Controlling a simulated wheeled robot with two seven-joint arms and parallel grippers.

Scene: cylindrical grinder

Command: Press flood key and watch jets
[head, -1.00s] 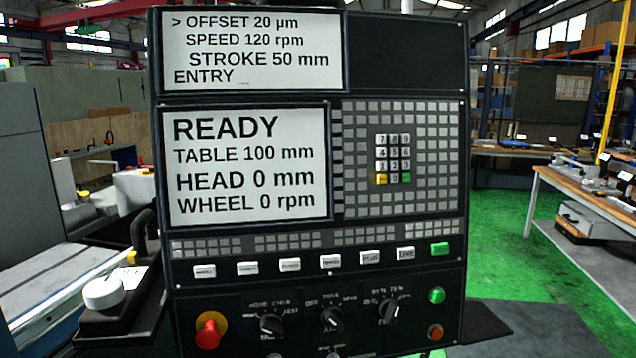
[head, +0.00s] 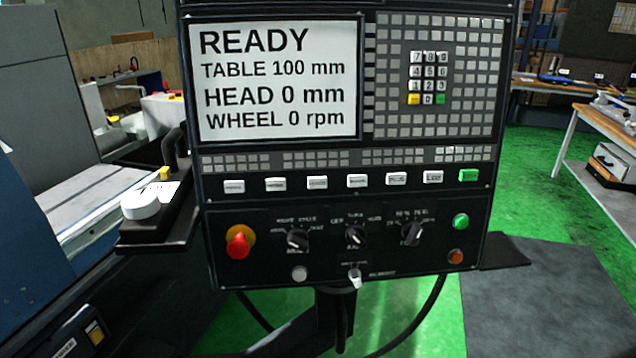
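The control panel (head: 340,215) stands upright in the middle of the head view. A row of white keys runs under its screen, including one at the left end (head: 234,186), a third one (head: 317,182) and one near the right (head: 433,177). A green key (head: 468,175) ends the row at the right. The key labels are too small to read, so I cannot tell which is the flood key. The screen (head: 280,78) reads READY, TABLE 100 mm, HEAD 0 mm, WHEEL 0 rpm. No coolant jets are in view. Neither gripper is in view.
A red mushroom button (head: 238,246), rotary knobs (head: 356,236) and a lit green button (head: 460,221) sit below the keys. A numeric keypad (head: 428,78) is at upper right. A workbench (head: 600,125) stands at right.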

